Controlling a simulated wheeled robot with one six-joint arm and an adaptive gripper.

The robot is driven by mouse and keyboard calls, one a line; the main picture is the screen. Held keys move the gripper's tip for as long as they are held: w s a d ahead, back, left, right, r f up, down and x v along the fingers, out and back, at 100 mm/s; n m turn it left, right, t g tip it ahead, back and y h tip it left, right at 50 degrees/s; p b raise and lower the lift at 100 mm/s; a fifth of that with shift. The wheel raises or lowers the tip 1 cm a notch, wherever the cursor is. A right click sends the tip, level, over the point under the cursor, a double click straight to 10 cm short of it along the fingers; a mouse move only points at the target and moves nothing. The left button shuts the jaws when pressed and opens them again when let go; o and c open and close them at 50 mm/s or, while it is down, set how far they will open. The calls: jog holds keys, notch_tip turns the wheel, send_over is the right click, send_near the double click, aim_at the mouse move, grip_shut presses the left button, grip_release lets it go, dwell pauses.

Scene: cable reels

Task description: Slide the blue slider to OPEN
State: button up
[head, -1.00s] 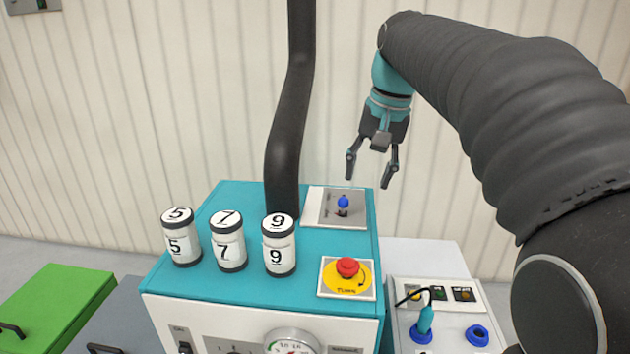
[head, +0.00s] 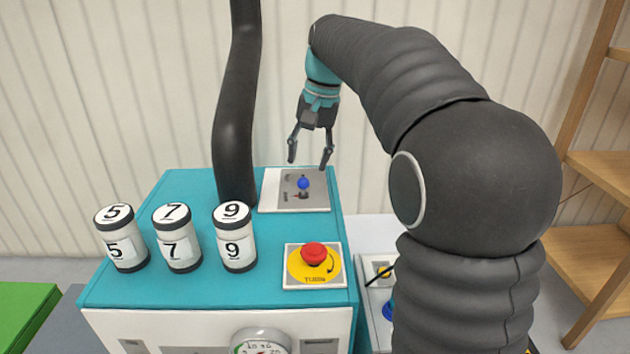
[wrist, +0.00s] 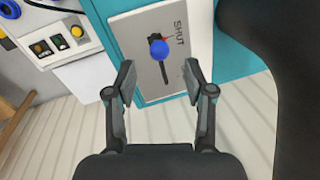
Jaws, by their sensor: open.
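The blue slider knob (head: 303,183) stands on a grey and white panel (head: 268,194) at the back right of the teal cabinet top. In the wrist view the knob (wrist: 160,49) sits at one end of a dark slot, beside a red mark and the word SHUT. The slot runs from the knob toward my gripper. No OPEN label is readable. My gripper (head: 309,161) is open and empty, just above and behind the knob in the head view. In the wrist view its fingertips (wrist: 159,80) are spread on either side of the slot, with the knob beyond them.
A thick black column (head: 235,110) rises left of the panel. A red mushroom button (head: 314,253) on a yellow plate is in front. Three numbered canisters (head: 178,240) stand left. A ribbed wall (head: 120,100) is behind. A wooden shelf (head: 600,250) stands right.

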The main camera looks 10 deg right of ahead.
aim_at(305, 179)
jog(key=shift+w+a+f+b, duration=0.1)
jog(key=shift+f+b, duration=0.05)
jog(key=shift+f, duration=0.75)
jog(key=shift+w+a+f+b, duration=0.1)
jog(key=shift+a+f+b, duration=0.05)
jog(key=shift+f, duration=0.75)
jog(key=shift+w+a+f+b, duration=0.1)
jog(key=shift+f+b, duration=0.05)
jog(key=shift+f, duration=0.75)
grip_shut()
